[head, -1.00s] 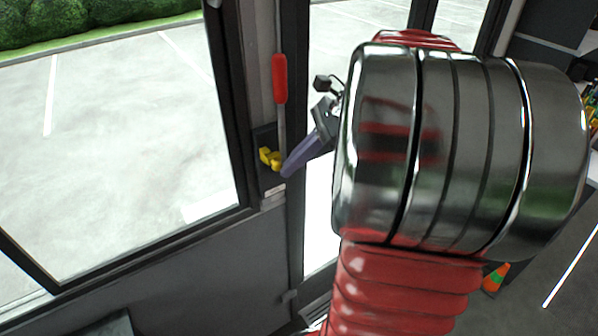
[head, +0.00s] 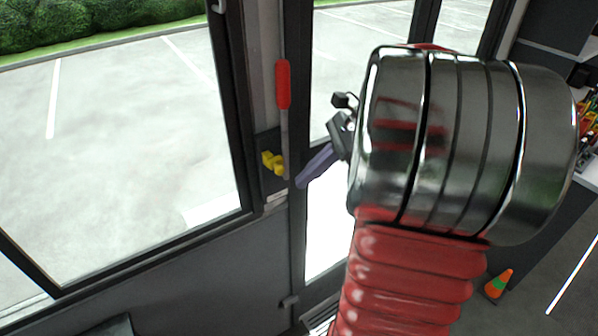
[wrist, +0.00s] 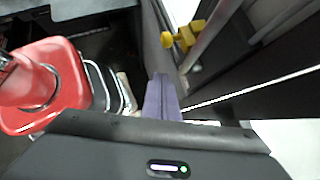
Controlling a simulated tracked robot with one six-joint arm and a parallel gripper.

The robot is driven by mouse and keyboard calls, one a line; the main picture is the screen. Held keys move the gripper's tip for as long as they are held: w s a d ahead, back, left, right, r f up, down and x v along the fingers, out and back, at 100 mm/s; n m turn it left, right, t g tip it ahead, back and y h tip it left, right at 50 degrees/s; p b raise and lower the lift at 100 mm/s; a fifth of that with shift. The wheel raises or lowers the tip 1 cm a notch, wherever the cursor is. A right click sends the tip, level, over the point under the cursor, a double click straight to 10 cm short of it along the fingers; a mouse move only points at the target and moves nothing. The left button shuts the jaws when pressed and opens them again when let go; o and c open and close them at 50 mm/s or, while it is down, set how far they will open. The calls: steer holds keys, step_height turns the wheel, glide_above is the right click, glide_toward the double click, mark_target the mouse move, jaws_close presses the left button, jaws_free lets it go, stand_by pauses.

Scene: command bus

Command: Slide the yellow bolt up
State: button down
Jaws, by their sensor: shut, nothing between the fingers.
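The yellow bolt (head: 272,162) sits on a dark plate on the post beside the window, just below a red-handled lever (head: 284,85). The bolt also shows at the top of the wrist view (wrist: 183,37). My gripper (head: 301,184) is to the right of the bolt and slightly lower, with its purple fingers pressed together and empty. Part of the bolt's mounting is hard to make out in the wrist view.
The dark window frame (head: 228,100) is left of the bolt, and the glass door is to its right. My arm fills much of the right side. An orange cone (head: 498,283) stands on the floor at the lower right. A hedge and parking lot show outside.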

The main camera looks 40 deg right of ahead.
steer(key=v, duration=0.9)
stand_by(0.4)
steer(key=s+a+f+n+g+h, duration=0.25)
steer(key=f+n+h, duration=0.25)
steer(key=f+n, duration=0.35)
steer(key=a+r+n+t+h, duration=0.1)
steer(key=a+n+t+h, duration=0.1)
steer(key=a+n, duration=1.4)
steer(key=a+t, duration=0.1)
steer(key=a, duration=0.8)
steer(key=shift+s+r+t, duration=0.2)
steer(key=shift+s+t, duration=0.05)
steer(key=shift+t, duration=0.1)
